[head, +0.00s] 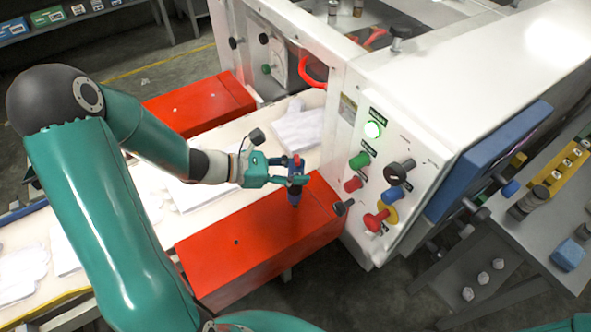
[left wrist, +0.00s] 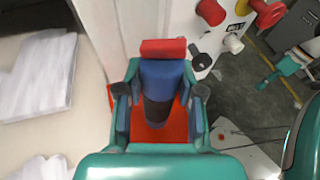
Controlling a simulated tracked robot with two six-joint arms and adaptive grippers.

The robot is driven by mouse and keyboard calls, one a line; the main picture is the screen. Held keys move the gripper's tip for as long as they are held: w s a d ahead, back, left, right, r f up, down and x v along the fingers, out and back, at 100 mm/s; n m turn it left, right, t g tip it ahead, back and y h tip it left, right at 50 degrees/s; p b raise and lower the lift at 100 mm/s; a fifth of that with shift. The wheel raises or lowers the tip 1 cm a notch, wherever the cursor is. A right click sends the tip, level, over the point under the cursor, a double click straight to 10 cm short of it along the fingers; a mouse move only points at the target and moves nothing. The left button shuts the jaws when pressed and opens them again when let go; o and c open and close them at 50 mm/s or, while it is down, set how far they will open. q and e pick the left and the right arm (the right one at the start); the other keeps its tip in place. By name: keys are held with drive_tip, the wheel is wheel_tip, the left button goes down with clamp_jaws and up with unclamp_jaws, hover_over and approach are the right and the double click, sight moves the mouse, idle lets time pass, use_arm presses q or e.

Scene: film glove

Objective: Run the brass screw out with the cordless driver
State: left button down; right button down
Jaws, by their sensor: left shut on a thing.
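The cordless driver (head: 294,196) has a blue body, a red end on top and a dark lower part. My left gripper (head: 292,179) is shut on it and holds it roughly upright over the far right end of the long red cover (head: 240,243). In the left wrist view the driver (left wrist: 162,78) sits between the two fingers, with red cover surface behind it. The driver's tip is hidden, and I cannot make out the brass screw. A teal part at the right of the left wrist view looks like my right gripper (left wrist: 285,70); its jaws are unclear.
A white machine panel (head: 362,190) with coloured knobs and a lit green button stands just right of the driver. A conveyor belt (head: 160,222) with white gloves runs behind the cover. A second red cover (head: 205,103) lies farther back. A grey side table (head: 545,235) stands at right.

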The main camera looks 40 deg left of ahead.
sight(296, 159)
use_arm(q)
drive_tip(key=shift+f+b, duration=0.35)
drive_tip(key=shift+b, duration=0.5)
idle(5.5)
drive_tip(key=shift+r, duration=0.1)
drive_tip(key=shift+r+p, duration=2.5)
drive_tip(key=shift+r, duration=0.55)
